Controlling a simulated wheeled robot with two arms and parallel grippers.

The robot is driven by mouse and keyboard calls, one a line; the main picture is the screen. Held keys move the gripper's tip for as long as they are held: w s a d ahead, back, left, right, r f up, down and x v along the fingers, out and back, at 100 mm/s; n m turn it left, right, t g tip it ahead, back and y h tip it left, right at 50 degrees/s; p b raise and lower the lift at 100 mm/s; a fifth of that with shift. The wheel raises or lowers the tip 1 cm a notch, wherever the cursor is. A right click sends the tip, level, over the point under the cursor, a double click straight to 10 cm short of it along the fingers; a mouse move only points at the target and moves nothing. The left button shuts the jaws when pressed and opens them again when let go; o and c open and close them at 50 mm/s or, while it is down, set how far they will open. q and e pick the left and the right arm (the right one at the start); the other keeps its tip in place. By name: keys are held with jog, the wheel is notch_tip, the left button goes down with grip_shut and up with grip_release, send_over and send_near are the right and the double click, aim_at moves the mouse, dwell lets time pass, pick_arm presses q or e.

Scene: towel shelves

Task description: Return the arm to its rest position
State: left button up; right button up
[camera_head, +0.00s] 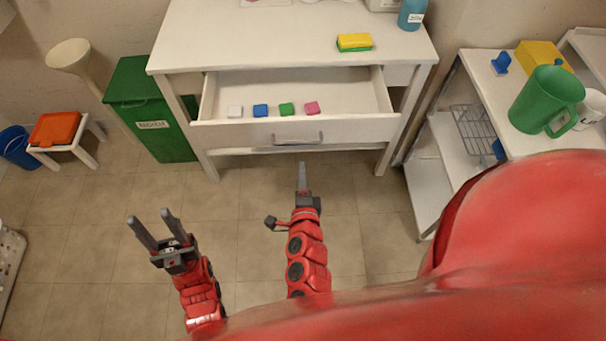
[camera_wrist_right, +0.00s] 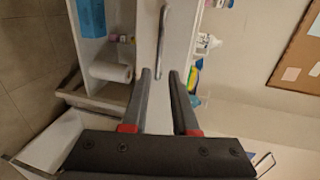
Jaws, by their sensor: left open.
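My left gripper (camera_head: 148,214) is open and empty over the tiled floor at the lower left in the head view. My right gripper (camera_head: 302,166) is in front of the pulled-out drawer (camera_head: 225,134), just below its handle (camera_head: 298,138) in the picture. In the right wrist view the two fingers of the right gripper (camera_wrist_right: 160,72) are parted with nothing between them. The handle (camera_wrist_right: 162,42) lies beyond the fingertips, apart from them.
The drawer holds white, blue, green and pink blocks (camera_head: 287,109). A yellow-green sponge (camera_head: 354,42) lies on the white table (camera_head: 250,45). A green bin (camera_head: 150,110) stands left. A shelf at right bears a green pitcher (camera_head: 546,99). Floor (camera_head: 235,215) between grippers is clear.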

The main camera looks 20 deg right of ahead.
jog(key=shift+w+d+f, duration=0.1)
jog(key=shift+w, duration=0.2)
